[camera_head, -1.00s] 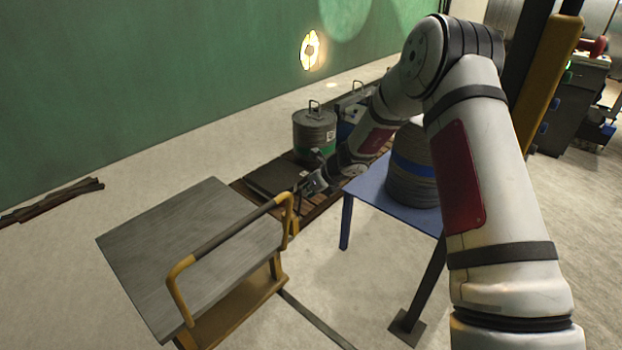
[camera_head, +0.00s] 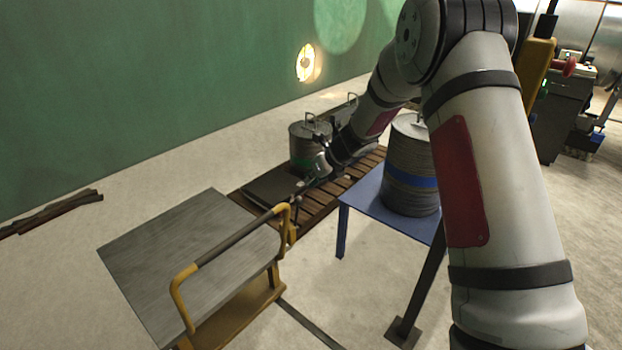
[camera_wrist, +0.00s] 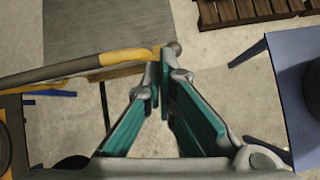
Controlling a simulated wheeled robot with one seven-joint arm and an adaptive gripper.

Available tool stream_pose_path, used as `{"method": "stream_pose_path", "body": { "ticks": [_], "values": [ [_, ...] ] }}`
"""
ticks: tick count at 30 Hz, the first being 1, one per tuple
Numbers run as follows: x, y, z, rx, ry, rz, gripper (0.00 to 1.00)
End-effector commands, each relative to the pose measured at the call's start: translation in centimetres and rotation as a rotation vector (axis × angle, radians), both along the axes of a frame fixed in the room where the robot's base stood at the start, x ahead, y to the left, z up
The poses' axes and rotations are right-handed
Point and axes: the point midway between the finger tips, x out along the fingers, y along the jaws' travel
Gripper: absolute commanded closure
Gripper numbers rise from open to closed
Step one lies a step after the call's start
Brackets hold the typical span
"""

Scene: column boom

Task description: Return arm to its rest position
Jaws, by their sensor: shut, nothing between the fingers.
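My gripper (camera_wrist: 160,85) is shut and empty in the wrist view, its two fingertips together above the concrete floor close to the end of the cart's yellow handle. In the head view my gripper (camera_head: 299,190) is small and partly blurred against the pallet, near the handle's far end. I cannot tell how far it is from the handle. My arm is bent, with its elbow high at the top of the head view and the forearm reaching down to the left.
A cart with a grey top (camera_head: 170,255) and a yellow handle (camera_head: 180,290) stands at left. A blue table (camera_head: 365,200) bears a grey drum with a blue band (camera_head: 410,165), close beside my forearm. A wooden pallet (camera_head: 325,205) with another drum (camera_head: 302,150) lies behind.

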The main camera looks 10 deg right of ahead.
Motion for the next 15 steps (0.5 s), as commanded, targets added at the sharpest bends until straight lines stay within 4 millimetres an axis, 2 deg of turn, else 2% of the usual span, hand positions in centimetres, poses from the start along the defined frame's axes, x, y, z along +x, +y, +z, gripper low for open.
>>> {"method": "stream_pose_path", "body": {
  "ticks": [8,11,15],
  "values": [
    [-0.1,0.1,0.5,-0.008,-0.007,0.014,1.0],
    [-1.0,0.7,2.6,-0.045,-0.037,0.087,1.0],
    [-4.2,2.1,8.1,-0.163,-0.118,0.307,1.0]
  ]
}}
